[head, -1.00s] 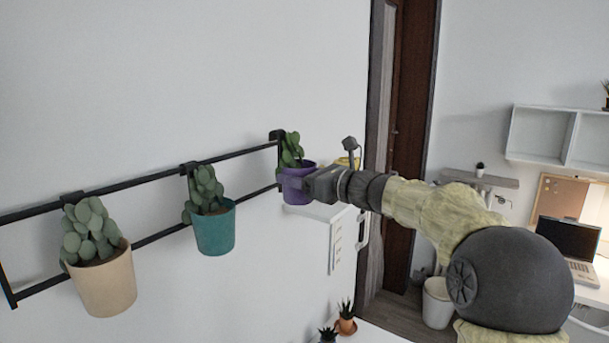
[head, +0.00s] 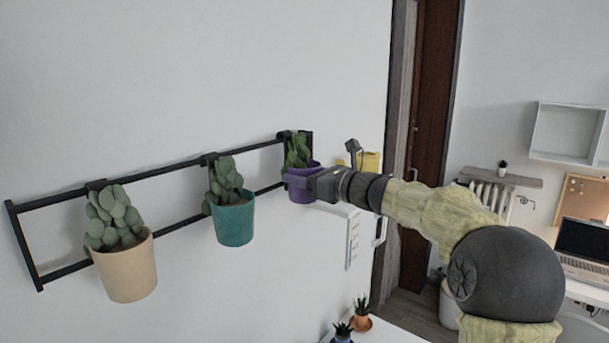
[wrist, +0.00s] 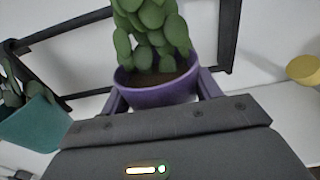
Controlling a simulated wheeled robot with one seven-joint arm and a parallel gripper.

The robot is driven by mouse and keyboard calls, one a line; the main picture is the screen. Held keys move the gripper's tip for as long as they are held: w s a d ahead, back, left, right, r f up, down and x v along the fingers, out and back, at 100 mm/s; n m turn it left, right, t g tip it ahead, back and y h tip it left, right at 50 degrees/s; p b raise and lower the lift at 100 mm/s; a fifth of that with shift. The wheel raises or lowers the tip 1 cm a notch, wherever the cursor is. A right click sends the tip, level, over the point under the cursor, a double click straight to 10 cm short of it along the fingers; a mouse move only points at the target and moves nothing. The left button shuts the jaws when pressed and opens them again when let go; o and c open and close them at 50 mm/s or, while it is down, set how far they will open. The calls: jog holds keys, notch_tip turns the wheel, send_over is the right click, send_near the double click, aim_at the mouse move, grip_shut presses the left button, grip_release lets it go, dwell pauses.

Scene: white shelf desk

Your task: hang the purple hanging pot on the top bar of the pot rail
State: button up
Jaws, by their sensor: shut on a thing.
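The purple hanging pot (head: 303,187) with a cactus is at the right end of the black pot rail (head: 140,180). My gripper (head: 300,183) is shut on it from the right. In the wrist view the purple pot (wrist: 160,90) sits upright between the two fingers (wrist: 158,97). A dark hook (head: 288,134) shows above its plant at the top bar; whether the bar bears its weight I cannot tell. The teal pot (head: 233,222) and the beige pot (head: 126,268) hang further left on the rail.
A yellow pot (head: 369,162) is behind my gripper, and it shows in the wrist view (wrist: 303,70). Small potted plants (head: 361,318) stand on a white surface below. The wall above the rail is clear.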

jog(key=shift+a+f, duration=0.1)
jog(key=o, duration=1.4)
jog(key=shift+c, duration=0.2)
jog(key=shift+f, duration=0.15)
jog(key=shift+s+d+b, duration=0.3)
jog(key=shift+d+b, duration=0.1)
jog(key=shift+d, duration=0.1)
jog(key=b+v, duration=0.6)
jog(key=v, duration=1)
jog(key=shift+s, duration=0.2)
